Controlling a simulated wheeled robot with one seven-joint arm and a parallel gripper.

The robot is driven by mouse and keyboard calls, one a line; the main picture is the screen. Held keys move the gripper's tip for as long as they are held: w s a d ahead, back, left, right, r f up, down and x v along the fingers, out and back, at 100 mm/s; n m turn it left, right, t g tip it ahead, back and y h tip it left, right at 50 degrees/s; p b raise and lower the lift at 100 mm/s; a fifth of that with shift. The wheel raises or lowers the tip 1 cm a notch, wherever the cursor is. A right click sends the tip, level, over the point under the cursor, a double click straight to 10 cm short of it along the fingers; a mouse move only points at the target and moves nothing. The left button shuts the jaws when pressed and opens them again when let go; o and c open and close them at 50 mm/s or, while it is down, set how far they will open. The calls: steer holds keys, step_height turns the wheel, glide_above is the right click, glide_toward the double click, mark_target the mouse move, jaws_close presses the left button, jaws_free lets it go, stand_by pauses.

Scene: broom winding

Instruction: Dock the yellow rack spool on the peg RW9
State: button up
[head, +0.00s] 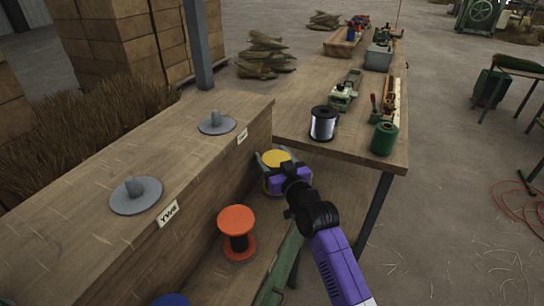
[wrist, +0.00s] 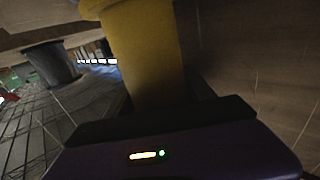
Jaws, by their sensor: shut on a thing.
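The yellow spool (head: 276,157) is below the rack's top board, beside its front face. My gripper (head: 287,178), purple and dark, is shut on it and hides much of it. The wrist view shows the spool's yellow barrel (wrist: 145,62) close up, against the dark jaws (wrist: 160,112). Two grey pegs with round bases stand empty on the rack top: a near peg (head: 136,196) and a far peg (head: 216,123). The near label (head: 168,213) seems to begin with YW. The far label (head: 243,136) is too small to read, so I cannot tell which is RW9.
An orange spool (head: 237,232) stands on the lower shelf, and part of a blue one (head: 171,300) shows at the bottom edge. A wooden workbench (head: 300,118) is close at the right, bearing a silver-black spool (head: 323,123), a green spool (head: 384,138) and tools.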

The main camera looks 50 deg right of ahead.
steer(key=shift+f+b, duration=0.3)
steer(key=shift+f, duration=0.05)
steer(key=o, duration=1.2)
steer(key=shift+c, duration=0.2)
steer(key=shift+b+v, duration=0.5)
steer(key=shift+v, duration=5.05)
